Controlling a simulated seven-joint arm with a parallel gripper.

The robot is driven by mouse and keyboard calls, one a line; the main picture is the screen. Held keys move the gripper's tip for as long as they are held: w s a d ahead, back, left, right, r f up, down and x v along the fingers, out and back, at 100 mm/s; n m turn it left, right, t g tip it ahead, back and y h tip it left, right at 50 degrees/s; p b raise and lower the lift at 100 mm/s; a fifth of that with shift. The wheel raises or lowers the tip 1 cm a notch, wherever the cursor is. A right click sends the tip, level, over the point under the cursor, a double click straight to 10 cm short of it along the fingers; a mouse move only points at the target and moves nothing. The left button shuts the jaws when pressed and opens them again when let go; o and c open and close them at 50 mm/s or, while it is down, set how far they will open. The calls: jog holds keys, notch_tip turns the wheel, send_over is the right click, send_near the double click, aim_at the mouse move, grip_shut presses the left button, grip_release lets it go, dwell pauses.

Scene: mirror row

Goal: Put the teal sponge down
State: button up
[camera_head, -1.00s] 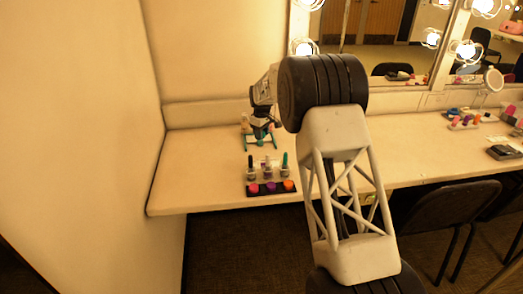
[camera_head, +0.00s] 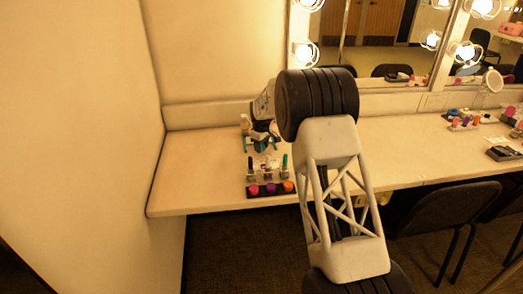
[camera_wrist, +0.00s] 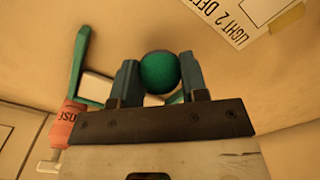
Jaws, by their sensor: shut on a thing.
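The teal sponge (camera_wrist: 160,72) is a round ball between the two fingers in the wrist view. My gripper (camera_wrist: 159,63) is shut on it, with a finger against each side. In the head view my gripper (camera_head: 263,143) is low over the left part of the counter, behind the row of bottles; the sponge is hard to make out there. A teal stand (camera_wrist: 79,58) with pale parts shows beyond and to the left of the fingers in the wrist view, partly hidden by them. I cannot tell whether the sponge touches it.
A salmon bottle (camera_wrist: 66,123) stands left of the gripper in the wrist view. A printed card (camera_wrist: 240,20) lies at the upper right. In the head view, small bottles (camera_head: 268,174) and a dark tray (camera_head: 257,193) with coloured items sit near the counter's (camera_head: 190,175) front edge.

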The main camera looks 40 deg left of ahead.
jog(key=shift+f, duration=0.9)
jog(key=shift+f, duration=0.15)
jog(key=o, duration=0.9)
notch_tip(320, 180, up, 12)
jog(key=shift+r, duration=0.2)
dwell(0.4)
dwell(0.3)
